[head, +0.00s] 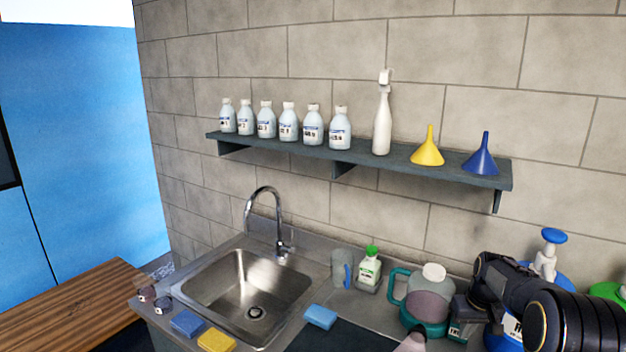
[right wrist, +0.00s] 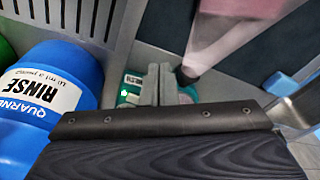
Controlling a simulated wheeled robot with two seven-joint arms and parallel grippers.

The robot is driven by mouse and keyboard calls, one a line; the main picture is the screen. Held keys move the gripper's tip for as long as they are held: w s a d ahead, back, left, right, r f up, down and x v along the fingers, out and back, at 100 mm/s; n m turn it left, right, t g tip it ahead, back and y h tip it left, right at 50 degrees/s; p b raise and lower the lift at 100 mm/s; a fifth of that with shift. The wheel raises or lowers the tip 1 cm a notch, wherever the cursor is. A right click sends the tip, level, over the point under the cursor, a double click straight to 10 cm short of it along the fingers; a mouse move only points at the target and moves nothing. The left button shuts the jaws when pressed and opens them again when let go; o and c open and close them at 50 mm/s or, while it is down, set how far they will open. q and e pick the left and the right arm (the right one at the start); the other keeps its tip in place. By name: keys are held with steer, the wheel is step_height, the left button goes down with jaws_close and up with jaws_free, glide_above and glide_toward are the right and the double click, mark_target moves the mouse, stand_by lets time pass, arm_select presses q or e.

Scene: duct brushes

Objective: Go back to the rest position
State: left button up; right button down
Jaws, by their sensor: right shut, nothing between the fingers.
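My right gripper (head: 464,308) is low at the right of the head view, above the counter, next to the jug with a teal handle (head: 425,300). In the right wrist view its two grey fingers (right wrist: 158,85) are together with nothing between them. A teal and white thing shows just beyond the fingertips, partly hidden. A blue bottle marked RINSE (right wrist: 50,95) stands left of the fingers in that view. A pinkish thing with a cone-shaped tip (right wrist: 220,40) is at its upper right.
A steel sink (head: 245,290) with a tap is set in the counter. Sponges lie at its front. A green-capped bottle (head: 369,268) and a clear cup (head: 342,268) stand right of it. The wall shelf (head: 400,165) holds several bottles and two funnels. A wooden top is at left.

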steer(key=s+a+r+t+y+b, duration=0.1)
steer(key=s+a+r, duration=0.15)
steer(key=s, duration=0.35)
steer(key=s+a+r+m+y+b, duration=0.1)
steer(key=s+a+r, duration=0.1)
steer(key=s+r, duration=0.25)
steer(key=s+a+r+t+y, duration=0.1)
steer(key=s+a+r, duration=0.15)
steer(key=s, duration=0.35)
steer(key=s+a+f+b, duration=0.1)
steer(key=s+a, duration=0.3)
steer(key=s, duration=0.6)
steer(key=s+a+f+t+b, duration=0.1)
steer(key=s+a+f, duration=0.2)
steer(key=s, duration=0.6)
steer(key=a, duration=0.2)
steer(key=shift+s+a+t+y, duration=0.3)
steer(key=shift+s, duration=0.05)
